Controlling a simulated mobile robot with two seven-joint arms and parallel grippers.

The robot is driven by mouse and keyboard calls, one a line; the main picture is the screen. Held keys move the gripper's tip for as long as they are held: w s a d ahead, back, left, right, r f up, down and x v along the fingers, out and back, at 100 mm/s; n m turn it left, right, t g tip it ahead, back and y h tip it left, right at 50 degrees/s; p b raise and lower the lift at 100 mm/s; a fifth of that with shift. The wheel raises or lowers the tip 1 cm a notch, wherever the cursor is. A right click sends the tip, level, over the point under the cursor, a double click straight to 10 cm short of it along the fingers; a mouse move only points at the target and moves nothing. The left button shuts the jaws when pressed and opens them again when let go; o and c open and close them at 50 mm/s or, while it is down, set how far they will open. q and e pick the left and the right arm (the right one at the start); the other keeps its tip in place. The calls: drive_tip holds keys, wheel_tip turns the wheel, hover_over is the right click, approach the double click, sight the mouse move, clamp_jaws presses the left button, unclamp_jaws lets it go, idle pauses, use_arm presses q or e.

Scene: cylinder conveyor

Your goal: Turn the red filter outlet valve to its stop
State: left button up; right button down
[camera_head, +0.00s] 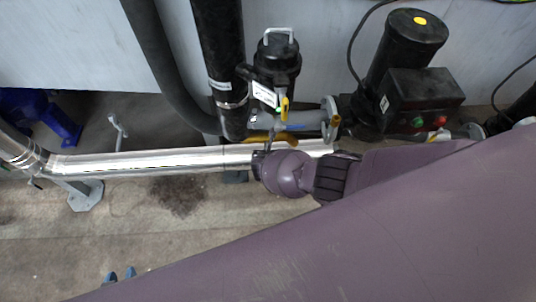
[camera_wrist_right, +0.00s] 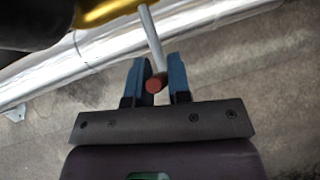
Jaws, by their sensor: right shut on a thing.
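The red filter outlet valve's lever is a grey rod with a red end (camera_wrist_right: 154,85) in the right wrist view. It comes off a shiny brass body (camera_wrist_right: 100,12) at the top. My right gripper (camera_wrist_right: 157,62) has its blue fingers on either side of the rod and is shut on it. In the head view my right wrist covers these fingers and the red end is hidden.
A silver pipe (camera_head: 140,162) runs across beside my right wrist. A black filter housing (camera_head: 278,62) with a yellow-handled valve (camera_head: 284,107) stands behind. A black pump (camera_head: 412,40) with a control box (camera_head: 420,98) is at the right. Floor (camera_head: 60,240) at lower left is clear.

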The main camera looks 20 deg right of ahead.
drive_tip(key=c, duration=1.1)
unclamp_jaws()
use_arm(q)
drive_tip(key=shift+r, duration=0.1)
use_arm(e)
drive_tip(key=shift+a, duration=0.1)
drive_tip(key=shift+s+r, duration=0.1)
drive_tip(key=shift+r, duration=0.2)
use_arm(q)
wheel_tip(320, 180, up, 7)
drive_tip(key=p, duration=0.7)
drive_tip(key=shift+a+t+p, duration=0.25)
drive_tip(key=shift+t+p, duration=0.05)
drive_tip(key=shift+p, duration=0.05)
use_arm(e)
drive_tip(key=v, duration=1)
drive_tip(key=shift+s+a, duration=0.15)
use_arm(q)
drive_tip(key=shift+w, duration=0.1)
